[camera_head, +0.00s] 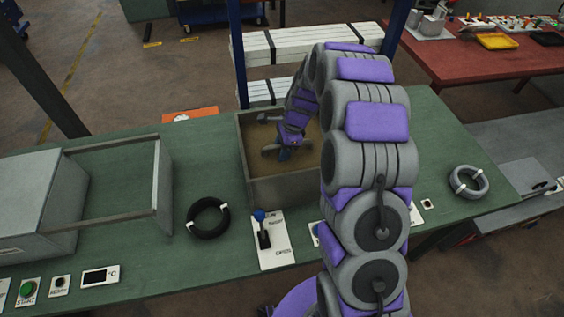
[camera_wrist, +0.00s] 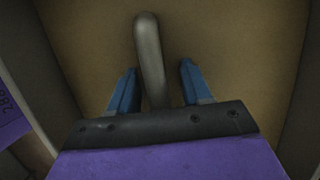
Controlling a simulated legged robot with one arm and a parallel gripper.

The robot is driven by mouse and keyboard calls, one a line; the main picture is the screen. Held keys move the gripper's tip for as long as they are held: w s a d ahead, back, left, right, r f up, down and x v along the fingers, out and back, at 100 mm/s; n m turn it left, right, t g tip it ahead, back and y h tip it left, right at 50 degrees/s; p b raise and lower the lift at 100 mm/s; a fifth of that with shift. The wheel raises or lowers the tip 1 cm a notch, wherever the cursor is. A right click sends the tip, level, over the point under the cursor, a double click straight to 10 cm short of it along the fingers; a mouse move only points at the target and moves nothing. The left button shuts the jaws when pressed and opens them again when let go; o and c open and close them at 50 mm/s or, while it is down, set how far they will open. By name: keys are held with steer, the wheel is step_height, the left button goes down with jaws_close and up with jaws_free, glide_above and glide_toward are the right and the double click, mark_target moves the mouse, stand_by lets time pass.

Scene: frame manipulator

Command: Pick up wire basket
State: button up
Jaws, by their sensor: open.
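An open box (camera_head: 280,190) with grey walls and a brown inside stands on the green table; no mesh of wire shows, and I cannot tell whether this is the wire basket. My gripper (camera_head: 284,155) reaches down into it. In the wrist view, the two blue fingers of my gripper (camera_wrist: 155,88) are apart over the brown floor of the box (camera_wrist: 225,45). A grey rounded bar (camera_wrist: 148,50) shows between the fingers; I cannot tell whether it belongs to my gripper. My arm hides the right part of the box.
A black cable coil (camera_head: 208,217) lies left of the box, and a grey coil (camera_head: 468,182) lies far right on the green table (camera_head: 140,255). A lever panel (camera_head: 270,240) sits in front of the box. A metal frame (camera_head: 160,185) stands at the left.

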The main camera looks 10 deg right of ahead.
steer(key=d, duration=0.2)
steer(key=shift+d, duration=0.35)
steer(key=c, duration=0.3)
steer(key=shift+d, duration=0.15)
steer(key=shift+c, duration=1.5)
steer(key=shift+a, duration=0.95)
jaws_close()
steer(key=shift+d, duration=0.55)
